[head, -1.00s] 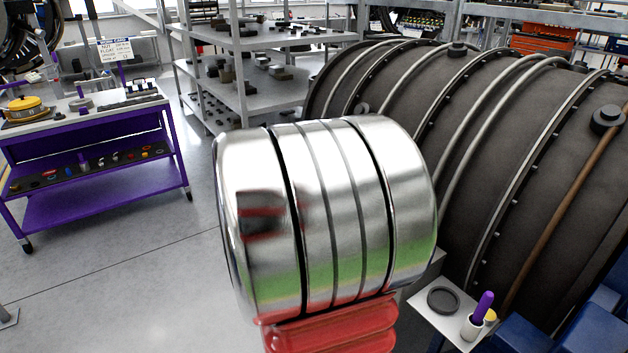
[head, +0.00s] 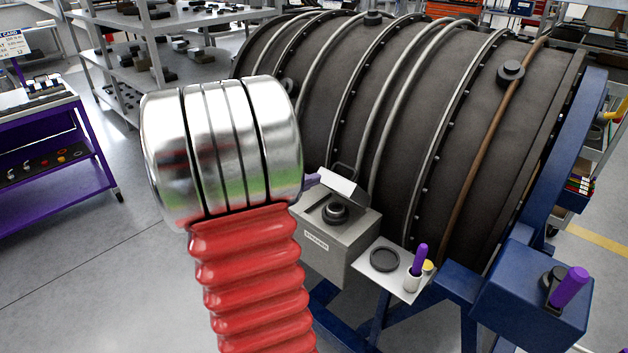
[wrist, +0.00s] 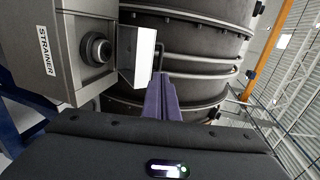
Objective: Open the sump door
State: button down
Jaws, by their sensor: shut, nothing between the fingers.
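The sump door appears to be the light grey flap (head: 343,187) on the grey box labelled STRAINER (head: 325,250). It stands tilted up from the box top and has a wire handle. A dark round fitting (head: 335,212) is exposed beside it. In the wrist view, the flap (wrist: 139,57) stands out from the box (wrist: 75,60), with the round fitting (wrist: 97,48) to its left. My gripper's purple fingers (wrist: 160,98) are shut and empty, close to the flap and its handle. Whether they touch is unclear. In the head view my arm hides most of my gripper (head: 312,180).
A large dark ribbed engine casing (head: 400,120) stands right behind the box. A small shelf (head: 400,277) holds a black ring and a cup with a purple-handled tool. A blue stand (head: 530,290) is at right; a purple cart (head: 60,150) is at left.

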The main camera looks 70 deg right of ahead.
aim_at(345, 167)
jog(key=x, duration=1.2)
jog(key=shift+d+f, duration=0.1)
jog(key=shift+w+d, duration=0.15)
